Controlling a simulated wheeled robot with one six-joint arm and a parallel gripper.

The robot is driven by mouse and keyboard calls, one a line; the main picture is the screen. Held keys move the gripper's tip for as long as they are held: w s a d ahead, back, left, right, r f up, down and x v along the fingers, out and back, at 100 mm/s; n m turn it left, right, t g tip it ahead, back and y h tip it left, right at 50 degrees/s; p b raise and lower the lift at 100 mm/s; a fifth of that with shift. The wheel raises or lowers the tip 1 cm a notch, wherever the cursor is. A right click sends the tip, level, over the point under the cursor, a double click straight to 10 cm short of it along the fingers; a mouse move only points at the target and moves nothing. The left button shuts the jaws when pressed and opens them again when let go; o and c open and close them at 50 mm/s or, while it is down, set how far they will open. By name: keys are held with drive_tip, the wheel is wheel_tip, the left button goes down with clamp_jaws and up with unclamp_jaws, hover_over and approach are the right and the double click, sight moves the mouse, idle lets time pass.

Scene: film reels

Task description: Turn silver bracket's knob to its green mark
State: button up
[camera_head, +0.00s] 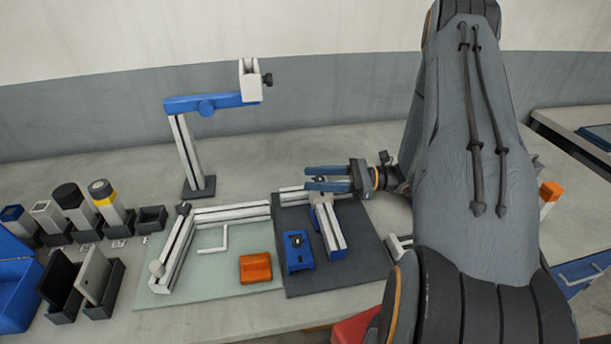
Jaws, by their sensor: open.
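My gripper (308,179) reaches in from the right, its two blue fingers apart above the far part of the dark mat. A small dark knob-like part (319,180) shows between the fingers; I cannot tell whether they touch it. Below it a silver bracket-like rail piece (333,232) with blue parts lies on the mat. I cannot tell which one is the task's bracket. No green mark can be made out.
The dark mat (360,272) also holds a blue block (298,250). A pale green mat (205,283) holds silver rails, a hex key (223,240) and an orange block (255,268). The stand's post (187,155) rises at back left. Several black holders stand at left.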

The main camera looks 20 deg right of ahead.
drive_tip(key=shift+p+x, duration=0.45)
drive_tip(key=shift+x, duration=1.1)
drive_tip(key=shift+c, duration=0.3)
clamp_jaws()
drive_tip(key=shift+m+t, duration=0.3)
